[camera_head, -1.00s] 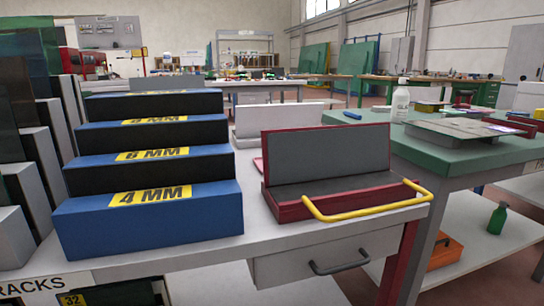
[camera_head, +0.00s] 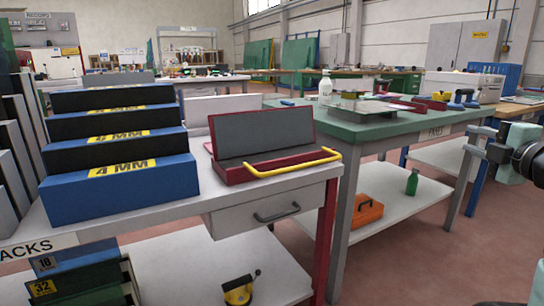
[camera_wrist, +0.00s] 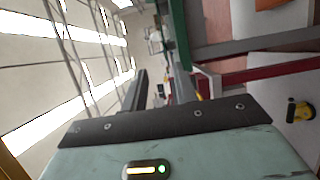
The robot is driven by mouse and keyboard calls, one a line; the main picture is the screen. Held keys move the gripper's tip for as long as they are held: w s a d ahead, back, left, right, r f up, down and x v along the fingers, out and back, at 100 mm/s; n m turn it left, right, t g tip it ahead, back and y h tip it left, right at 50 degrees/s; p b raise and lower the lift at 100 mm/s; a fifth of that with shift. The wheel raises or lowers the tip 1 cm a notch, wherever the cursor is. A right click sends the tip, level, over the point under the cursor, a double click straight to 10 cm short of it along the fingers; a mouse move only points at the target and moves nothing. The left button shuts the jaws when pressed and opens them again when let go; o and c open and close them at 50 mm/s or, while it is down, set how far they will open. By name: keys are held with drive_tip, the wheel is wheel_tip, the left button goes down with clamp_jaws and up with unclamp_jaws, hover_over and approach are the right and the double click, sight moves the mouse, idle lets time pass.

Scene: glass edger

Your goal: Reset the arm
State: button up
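My gripper (camera_wrist: 160,92) shows in the wrist view with its two dark fingers apart and nothing between them. The pale green gripper body with its dark bar fills the bottom of that view. The wrist view is turned on its side, with windows at left and bench frames at right. In the head view, part of my arm shows at the right edge, beside the green-topped bench (camera_head: 385,126).
A grey-topped bench (camera_head: 190,207) holds blue stepped racks (camera_head: 120,190) and a red tray (camera_head: 240,172) with a yellow handle. An orange toolbox (camera_head: 367,211) and green bottle (camera_head: 412,182) sit on a lower shelf. A yellow-and-black tool (camera_head: 238,292) lies lower left. Floor at right is clear.

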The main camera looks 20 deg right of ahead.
drive_tip(key=w+a+f+m+g+y, duration=0.25)
drive_tip(key=w+a+f, duration=0.25)
drive_tip(key=w+a, duration=0.55)
drive_tip(key=w+a+f+m+g+y, duration=0.1)
drive_tip(key=a+f+m+g, duration=0.2)
drive_tip(key=a, duration=0.7)
drive_tip(key=w+a+f+m+g+y, duration=0.1)
drive_tip(key=w+a+f+g+y, duration=0.15)
drive_tip(key=a+f, duration=0.45)
drive_tip(key=s+a+f+g, duration=0.3)
drive_tip(key=s+a+g, duration=0.6)
drive_tip(key=s+a, duration=1.35)
wheel_tip(320, 180, up, 35)
drive_tip(key=d+p, duration=0.1)
drive_tip(key=p, duration=3.4)
drive_tip(key=shift+r+m, duration=0.15)
drive_tip(key=shift+m, duration=0.2)
